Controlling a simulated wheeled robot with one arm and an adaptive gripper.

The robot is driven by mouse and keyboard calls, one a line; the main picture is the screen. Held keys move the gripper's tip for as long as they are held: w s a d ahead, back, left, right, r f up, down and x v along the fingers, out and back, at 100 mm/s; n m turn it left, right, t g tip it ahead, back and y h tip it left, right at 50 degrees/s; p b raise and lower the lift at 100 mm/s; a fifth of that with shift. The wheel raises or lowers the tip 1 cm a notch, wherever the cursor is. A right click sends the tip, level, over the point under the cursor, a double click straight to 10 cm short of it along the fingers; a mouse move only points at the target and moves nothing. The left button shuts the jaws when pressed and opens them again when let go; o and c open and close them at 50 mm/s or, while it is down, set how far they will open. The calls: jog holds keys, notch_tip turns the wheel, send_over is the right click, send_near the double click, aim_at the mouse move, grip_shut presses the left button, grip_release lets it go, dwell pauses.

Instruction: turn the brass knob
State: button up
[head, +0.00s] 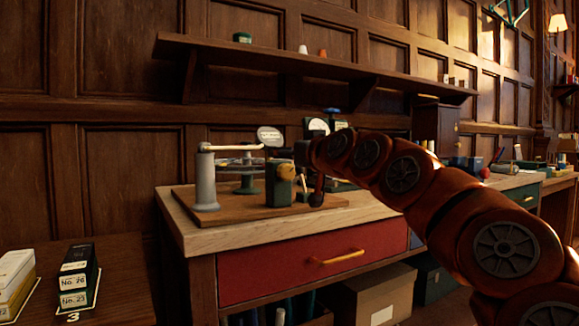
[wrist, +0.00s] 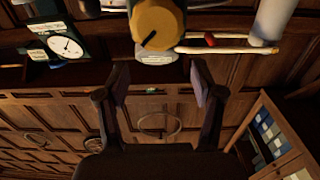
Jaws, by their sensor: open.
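The brass knob (head: 287,171) is round and sits on a dark green block (head: 279,190) on a wooden board on the bench. In the wrist view the knob (wrist: 158,24) fills the top middle, with a dark pointer line on its face. My gripper (wrist: 160,82) is open, with its two dark fingers spread and nothing between them. The knob lies just above the space between the fingertips in that picture, apart from them. In the head view my arm reaches in from the right and ends close to the right of the knob; the fingers are hard to make out there.
A grey post (head: 205,180) with a horizontal arm stands left of the knob. A dial gauge (wrist: 66,46) stands near it in the wrist view. A shelf (head: 300,64) runs above the bench. Boxes (head: 79,275) stand on the left table. The red drawer (head: 290,272) is shut.

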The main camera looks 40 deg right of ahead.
jog(key=shift+r, duration=2.4)
jog(key=a+n+g+y+p, duration=0.3)
jog(key=a+g+p, duration=0.1)
jog(key=a+p, duration=0.9)
jog(key=s+a+f+g+y+p, duration=0.1)
jog(key=s+a+f+g+p, duration=0.2)
jog(key=a+p, duration=0.2)
jog(key=s+a+f+g+p, duration=0.2)
jog(key=s+a+p, duration=0.2)
jog(key=a+p, duration=0.2)
jog(key=s+f+m+g+h+p, duration=0.2)
jog(key=s+g+p, duration=0.8)
jog(key=s+p, duration=1.1)
jog(key=s+f, duration=0.1)
jog(key=s, duration=0.7)
jog(key=shift+a+f+g+p, duration=0.15)
jog(key=shift+f+g+p, duration=0.2)
jog(key=shift+g, duration=0.05)
jog(key=shift+s, duration=0.1)
